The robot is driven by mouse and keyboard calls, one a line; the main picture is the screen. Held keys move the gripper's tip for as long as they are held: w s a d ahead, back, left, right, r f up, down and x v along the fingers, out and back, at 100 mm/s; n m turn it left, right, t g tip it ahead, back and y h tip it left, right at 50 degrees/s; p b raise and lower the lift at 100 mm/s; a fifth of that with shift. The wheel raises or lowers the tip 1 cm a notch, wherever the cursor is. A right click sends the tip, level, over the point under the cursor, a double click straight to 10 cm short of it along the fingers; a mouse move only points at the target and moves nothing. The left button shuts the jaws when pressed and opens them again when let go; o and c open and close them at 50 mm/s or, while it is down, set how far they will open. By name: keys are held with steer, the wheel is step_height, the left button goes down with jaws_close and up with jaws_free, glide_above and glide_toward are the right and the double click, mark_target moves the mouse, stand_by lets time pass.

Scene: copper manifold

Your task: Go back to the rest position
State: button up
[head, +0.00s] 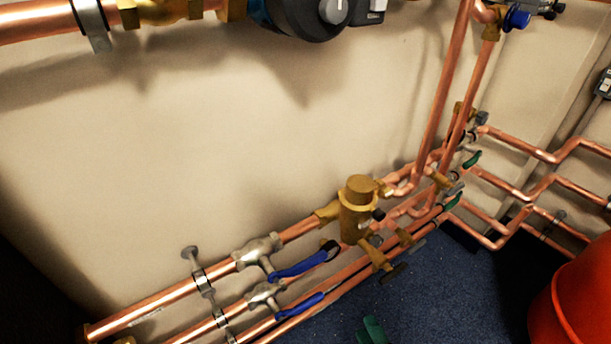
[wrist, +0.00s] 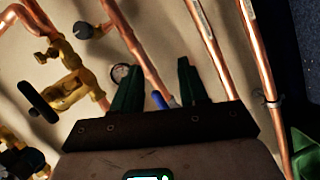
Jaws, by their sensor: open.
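My gripper (wrist: 158,78) shows in the wrist view with two dark green fingers spread apart, and it is open. A copper pipe (wrist: 137,45) runs down the picture between the fingertips. A small blue part (wrist: 159,100) shows low between the fingers. I cannot tell whether the fingers touch the pipe or the blue part. Nothing is clearly held. My gripper cannot be made out in the head view. The copper manifold in the head view has two valves with blue levers, an upper lever (head: 301,264) and a lower lever (head: 299,306).
A brass body (head: 358,210) stands on the upper manifold pipe. A dark pump (head: 305,15) hangs at the top. A red container (head: 580,300) stands at lower right. A green object (head: 372,330) shows at the bottom edge. Blue floor (head: 450,290) is bare between them. A black-handled brass valve (wrist: 40,102) is left of my gripper.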

steer(key=s+d+f+m+g+h, duration=0.2)
steer(key=s+d+m+g+h, duration=0.4)
steer(key=d+m, duration=0.5)
steer(key=s+d+r+m+g+y, duration=0.15)
steer(key=s+m+g, duration=0.25)
steer(key=s, duration=0.5)
steer(key=s+d+r+m+g, duration=0.1)
steer(key=s+r+m+g, duration=0.25)
steer(key=s, duration=0.45)
step_height(320, 180, up, 35)
steer(key=g+p, duration=0.1)
steer(key=p, duration=3.4)
steer(key=shift+a, duration=0.15)
steer(key=shift+r+n, duration=0.1)
steer(key=shift+n, duration=0.15)
